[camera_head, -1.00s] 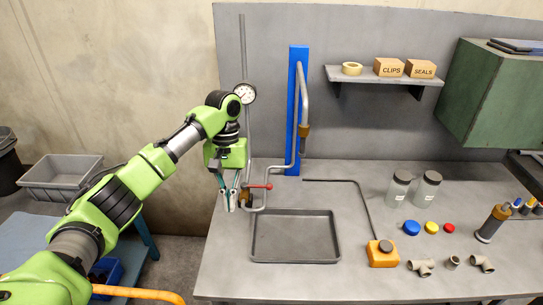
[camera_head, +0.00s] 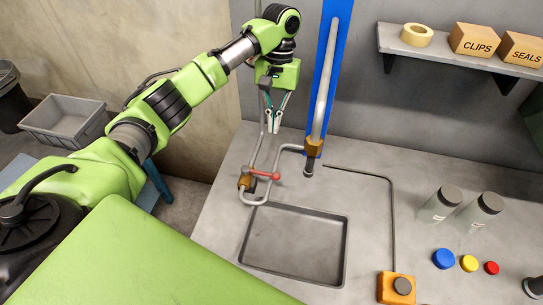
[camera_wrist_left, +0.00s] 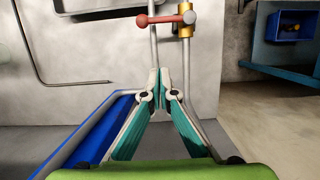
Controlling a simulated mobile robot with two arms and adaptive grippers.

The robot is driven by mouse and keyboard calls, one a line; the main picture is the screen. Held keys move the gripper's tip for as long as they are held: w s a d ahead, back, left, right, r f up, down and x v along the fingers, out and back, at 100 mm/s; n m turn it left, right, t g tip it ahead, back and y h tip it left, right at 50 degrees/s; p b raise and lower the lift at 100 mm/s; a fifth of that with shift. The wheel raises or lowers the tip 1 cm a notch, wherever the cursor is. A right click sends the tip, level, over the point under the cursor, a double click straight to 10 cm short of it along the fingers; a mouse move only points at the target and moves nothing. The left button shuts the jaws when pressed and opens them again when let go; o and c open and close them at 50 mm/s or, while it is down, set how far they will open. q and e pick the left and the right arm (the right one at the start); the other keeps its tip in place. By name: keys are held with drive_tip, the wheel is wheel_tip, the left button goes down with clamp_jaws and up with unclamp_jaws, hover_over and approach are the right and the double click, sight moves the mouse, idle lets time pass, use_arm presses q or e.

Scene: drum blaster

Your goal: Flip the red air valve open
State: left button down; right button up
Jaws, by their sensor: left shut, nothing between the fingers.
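The red air valve handle (camera_head: 262,174) is a short bar with a ball end, on a brass valve body (camera_head: 245,184) in the grey pipe on the bench. In the head view it points to the right, across the pipe. It also shows at the top of the left wrist view (camera_wrist_left: 163,19), beside the brass body (camera_wrist_left: 185,22). My left gripper (camera_head: 273,122) is shut and empty, fingers pointing down. It is apart from the handle, farther back towards the wall. Its closed tips (camera_wrist_left: 159,76) point towards the valve in the wrist view. My right gripper is not in view.
A blue upright panel with a pipe (camera_head: 322,80) stands right of my left gripper. A shallow grey tray (camera_head: 345,250) lies in front of the valve. An orange box (camera_head: 386,290), jars (camera_head: 440,205) and coloured caps (camera_head: 443,259) are to the right. A shelf (camera_head: 450,62) hangs above.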

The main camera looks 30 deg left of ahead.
sight(261, 173)
use_arm(q)
drive_tip(key=shift+s, duration=0.15)
drive_tip(key=s+d+f+p, duration=0.1)
drive_tip(key=s+f+p, duration=0.3)
drive_tip(key=f, duration=0.5)
drive_tip(key=shift+s+d+p, duration=0.3)
drive_tip(key=shift+s, duration=0.75)
